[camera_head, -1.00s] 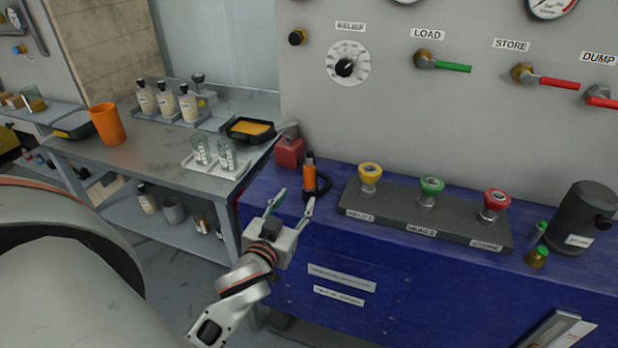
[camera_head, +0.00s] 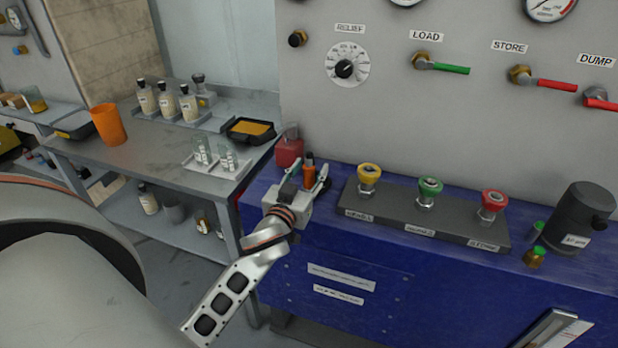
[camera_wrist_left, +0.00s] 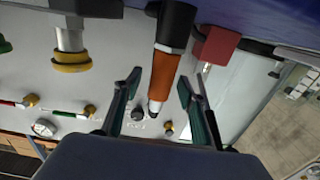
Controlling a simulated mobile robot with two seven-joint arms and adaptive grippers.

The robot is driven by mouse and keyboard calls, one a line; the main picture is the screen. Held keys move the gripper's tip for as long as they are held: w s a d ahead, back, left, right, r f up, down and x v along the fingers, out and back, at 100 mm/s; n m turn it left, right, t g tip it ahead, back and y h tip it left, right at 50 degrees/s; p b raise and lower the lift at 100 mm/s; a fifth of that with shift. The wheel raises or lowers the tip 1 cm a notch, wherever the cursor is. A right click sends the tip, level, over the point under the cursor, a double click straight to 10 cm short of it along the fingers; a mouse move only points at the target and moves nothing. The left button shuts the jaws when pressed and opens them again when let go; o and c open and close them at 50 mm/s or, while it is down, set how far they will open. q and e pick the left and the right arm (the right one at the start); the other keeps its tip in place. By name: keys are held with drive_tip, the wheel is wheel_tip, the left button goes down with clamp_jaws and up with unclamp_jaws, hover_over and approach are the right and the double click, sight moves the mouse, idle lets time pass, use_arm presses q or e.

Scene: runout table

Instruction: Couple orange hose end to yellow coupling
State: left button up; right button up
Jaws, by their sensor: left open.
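The orange hose end (camera_head: 309,174) stands upright on the blue bench at its left part. In the left wrist view the hose end (camera_wrist_left: 164,75) shows between the two fingers, with a black part at its base. My left gripper (camera_head: 307,172) is open, with a finger on either side of the hose end; neither finger visibly touches it in the wrist view. The yellow coupling (camera_head: 369,175) stands on a dark block to the right of the hose end. It also shows in the left wrist view (camera_wrist_left: 70,58). My right gripper is not in view.
Green (camera_head: 430,189) and red (camera_head: 493,203) couplings share the dark block (camera_head: 400,217). A red box-like object (camera_head: 289,150) stands close behind the hose end. A dark cylinder (camera_head: 580,216) and small bottles stand at the right. Valves line the panel above.

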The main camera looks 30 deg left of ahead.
use_arm(q)
clamp_jaws()
drive_tip(key=shift+r, duration=0.1)
